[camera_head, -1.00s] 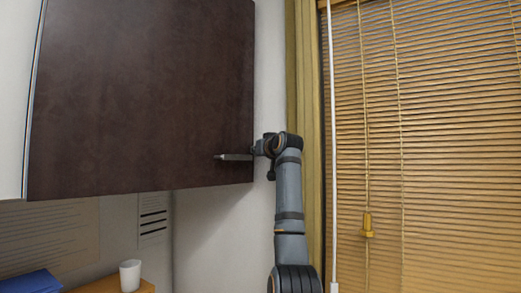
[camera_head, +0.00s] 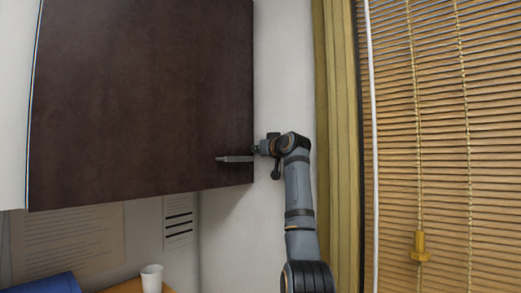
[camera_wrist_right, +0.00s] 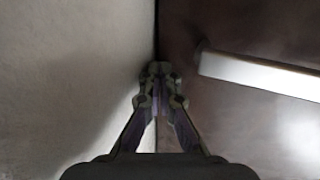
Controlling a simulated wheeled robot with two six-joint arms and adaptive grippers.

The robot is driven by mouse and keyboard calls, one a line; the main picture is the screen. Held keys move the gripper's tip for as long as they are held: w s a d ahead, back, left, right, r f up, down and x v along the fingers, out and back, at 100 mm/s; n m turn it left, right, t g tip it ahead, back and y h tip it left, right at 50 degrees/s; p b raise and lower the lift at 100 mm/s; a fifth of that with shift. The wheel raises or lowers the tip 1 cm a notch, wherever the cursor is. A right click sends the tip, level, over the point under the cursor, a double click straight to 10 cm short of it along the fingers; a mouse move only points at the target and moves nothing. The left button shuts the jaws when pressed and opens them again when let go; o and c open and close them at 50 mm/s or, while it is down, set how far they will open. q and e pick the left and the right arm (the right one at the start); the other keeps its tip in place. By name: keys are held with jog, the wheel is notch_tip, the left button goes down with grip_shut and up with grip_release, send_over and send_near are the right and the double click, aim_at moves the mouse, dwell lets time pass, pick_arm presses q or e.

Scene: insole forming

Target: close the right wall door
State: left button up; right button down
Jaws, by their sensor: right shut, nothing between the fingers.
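The right wall door (camera_head: 140,95) is a dark brown panel filling the left half of the head view. Its bar handle (camera_head: 235,159) is near its lower right corner; it also shows as a pale bar in the right wrist view (camera_wrist_right: 260,74). My right gripper (camera_head: 257,149) is at the door's right edge, just right of the handle. In the right wrist view its fingers (camera_wrist_right: 158,75) are shut and empty, at the line between the pale wall and the dark door. Whether they touch the door I cannot tell. My left gripper is not in view.
A pale wall (camera_head: 285,70) is right of the door, then a yellow curtain (camera_head: 338,150) and a window blind (camera_head: 440,120). Below the door are a white cup (camera_head: 152,279), a blue object (camera_head: 45,284) and papers on the wall (camera_head: 75,240).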

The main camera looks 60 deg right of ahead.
jog(key=shift+w+a+r, duration=0.1)
jog(key=shift+w+a, duration=0.05)
jog(key=shift+a, duration=0.05)
